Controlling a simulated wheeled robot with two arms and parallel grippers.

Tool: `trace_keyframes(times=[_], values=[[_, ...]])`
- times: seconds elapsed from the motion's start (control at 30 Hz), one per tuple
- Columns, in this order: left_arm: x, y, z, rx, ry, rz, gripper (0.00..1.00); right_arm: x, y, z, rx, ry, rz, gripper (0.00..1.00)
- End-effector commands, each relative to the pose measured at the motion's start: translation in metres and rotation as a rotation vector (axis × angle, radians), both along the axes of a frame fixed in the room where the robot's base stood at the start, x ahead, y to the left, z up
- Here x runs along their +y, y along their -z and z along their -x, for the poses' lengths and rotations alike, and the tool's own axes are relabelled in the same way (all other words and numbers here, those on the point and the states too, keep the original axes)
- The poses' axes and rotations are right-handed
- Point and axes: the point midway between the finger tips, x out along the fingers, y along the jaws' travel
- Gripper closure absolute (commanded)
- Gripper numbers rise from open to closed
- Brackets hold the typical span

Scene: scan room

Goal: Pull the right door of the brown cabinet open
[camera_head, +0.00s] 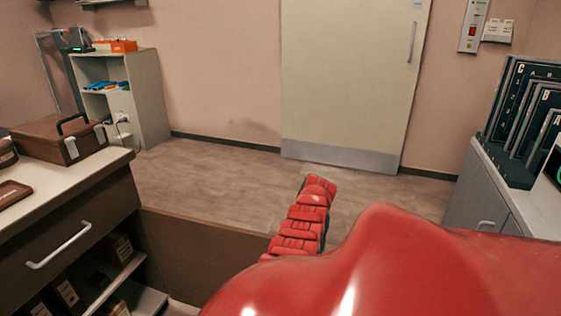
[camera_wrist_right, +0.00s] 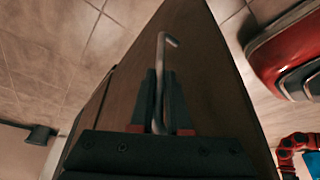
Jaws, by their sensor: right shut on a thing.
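The brown cabinet (camera_head: 65,240) stands at the left in the head view, with a drawer on top and an open lower bay below it. Its brown door (camera_head: 200,250) stands swung out from the cabinet, reaching to the right toward my red arm. The door's face (camera_wrist_right: 205,85) also fills the middle of the right wrist view. My right gripper (camera_wrist_right: 165,80) is shut on the pale metal door handle (camera_wrist_right: 161,48), with a dark finger on each side of it. In the head view my red arm hides this gripper and the handle. My left gripper is not seen.
Boxes (camera_head: 68,293) sit on shelves in the bay. A brown case (camera_head: 58,140) rests on the cabinet top. Bare floor (camera_head: 225,180) lies beyond the door.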

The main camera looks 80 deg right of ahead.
Motion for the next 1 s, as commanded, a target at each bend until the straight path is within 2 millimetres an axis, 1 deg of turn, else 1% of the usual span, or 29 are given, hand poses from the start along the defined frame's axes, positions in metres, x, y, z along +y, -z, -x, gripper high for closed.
trace_keyframes(times=[0.27, 0.3, 0.43, 0.47, 0.67, 0.77, 0.87, 1.0], values=[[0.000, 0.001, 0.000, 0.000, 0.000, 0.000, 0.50, 0.001, 0.001, -0.002, -0.001, -0.004, -0.002, 1.00], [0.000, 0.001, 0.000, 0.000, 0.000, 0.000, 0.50, 0.001, 0.001, -0.002, -0.001, -0.004, -0.002, 0.82], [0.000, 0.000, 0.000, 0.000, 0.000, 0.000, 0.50, 0.001, 0.001, -0.002, -0.001, -0.003, -0.002, 0.58], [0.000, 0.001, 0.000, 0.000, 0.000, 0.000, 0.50, 0.001, 0.001, -0.002, -0.001, -0.003, -0.002, 0.55], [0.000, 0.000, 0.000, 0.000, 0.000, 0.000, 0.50, 0.000, 0.000, -0.001, -0.001, -0.001, -0.001, 0.55], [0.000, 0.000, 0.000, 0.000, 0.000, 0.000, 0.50, -0.001, -0.004, 0.000, -0.001, -0.001, 0.000, 0.55], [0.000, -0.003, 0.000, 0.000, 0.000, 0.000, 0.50, -0.003, -0.016, 0.004, -0.003, -0.001, 0.001, 0.55], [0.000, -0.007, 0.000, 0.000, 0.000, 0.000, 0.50, -0.010, -0.045, 0.014, -0.002, 0.001, 0.002, 0.55]])
